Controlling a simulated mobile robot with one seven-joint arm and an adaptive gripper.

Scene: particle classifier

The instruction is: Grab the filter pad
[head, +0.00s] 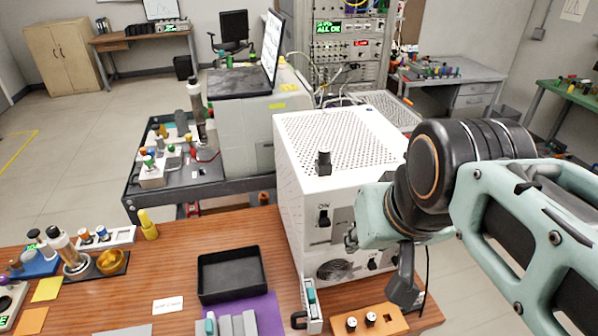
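I cannot tell for sure which thing is the filter pad. Several grey blocks (230,325) lie on a purple mat (268,312) at the bottom edge, partly cut off. A flat grey sheet (124,331) also shows at the bottom edge. My arm comes in from the right, and my gripper (404,285) hangs at its end, in front of the white perforated machine's lower right. It is above and right of the orange block. Its fingers are small and partly hidden, so I cannot tell whether it is open or holds anything.
A white perforated machine (300,185) stands on the wooden bench (215,225). An empty black tray (232,273) sits left of it. An orange block (352,322) with two knobs and a white-and-teal tool (311,305) are in front. Bottles and a brass cup (110,262) stand left.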

